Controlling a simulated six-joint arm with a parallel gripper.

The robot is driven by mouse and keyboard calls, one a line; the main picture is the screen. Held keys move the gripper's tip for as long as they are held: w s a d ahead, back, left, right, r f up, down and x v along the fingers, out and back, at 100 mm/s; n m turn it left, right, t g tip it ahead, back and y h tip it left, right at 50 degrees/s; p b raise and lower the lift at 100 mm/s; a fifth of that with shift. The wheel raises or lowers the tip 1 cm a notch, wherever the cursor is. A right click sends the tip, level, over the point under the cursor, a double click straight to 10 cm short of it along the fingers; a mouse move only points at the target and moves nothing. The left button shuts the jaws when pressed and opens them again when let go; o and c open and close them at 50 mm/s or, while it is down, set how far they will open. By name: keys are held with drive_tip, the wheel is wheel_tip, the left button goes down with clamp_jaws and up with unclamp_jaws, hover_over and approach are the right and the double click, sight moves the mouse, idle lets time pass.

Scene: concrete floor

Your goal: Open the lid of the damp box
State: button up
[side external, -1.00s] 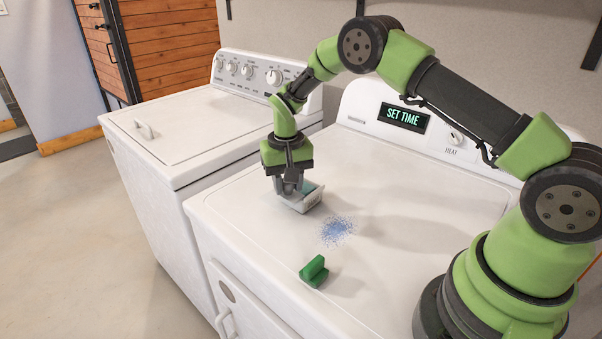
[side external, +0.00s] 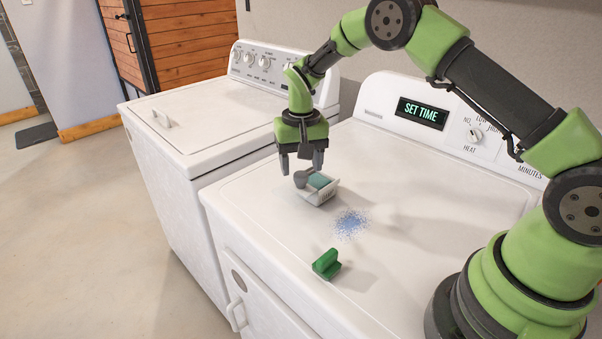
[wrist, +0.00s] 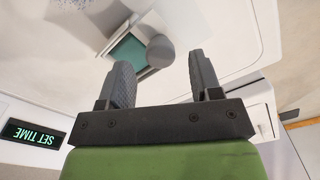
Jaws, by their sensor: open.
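A small white open-topped box (side external: 323,196) with a teal inside (side external: 319,181) sits on the front white machine. It also shows in the wrist view (wrist: 152,71), with the teal part (wrist: 128,53) facing me. A grey rounded piece (side external: 301,180) is at the box's left side, and in the wrist view (wrist: 160,50) it lies between the fingertips. I cannot tell whether it is a lid or a scoop. My gripper (side external: 301,167) is open and points down just above the box. Its two grey fingers show in the wrist view (wrist: 160,66), apart and empty.
Blue powder (side external: 350,223) is scattered on the white machine top (side external: 420,220) beside the box. A green block-like piece (side external: 326,265) lies nearer the front edge. A second white machine (side external: 215,115) stands to the left. The control panel (side external: 420,112) rises behind.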

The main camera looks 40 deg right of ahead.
wheel_tip(320, 180, up, 6)
drive_tip(key=shift+r, duration=0.35)
wheel_tip(320, 180, up, 8)
drive_tip(key=t, duration=0.2)
hover_over(301, 174)
drive_tip(key=s+a, duration=0.1)
drive_tip(key=s, duration=0.3)
drive_tip(key=s+a+r+n+t+y, duration=0.1)
drive_tip(key=s+a+r, duration=0.1)
drive_tip(key=s+r, duration=0.5)
drive_tip(key=s+a+n+t+y, duration=0.1)
drive_tip(key=s+t, duration=0.3)
drive_tip(key=s, duration=1.1)
drive_tip(key=shift+a+r, duration=0.35)
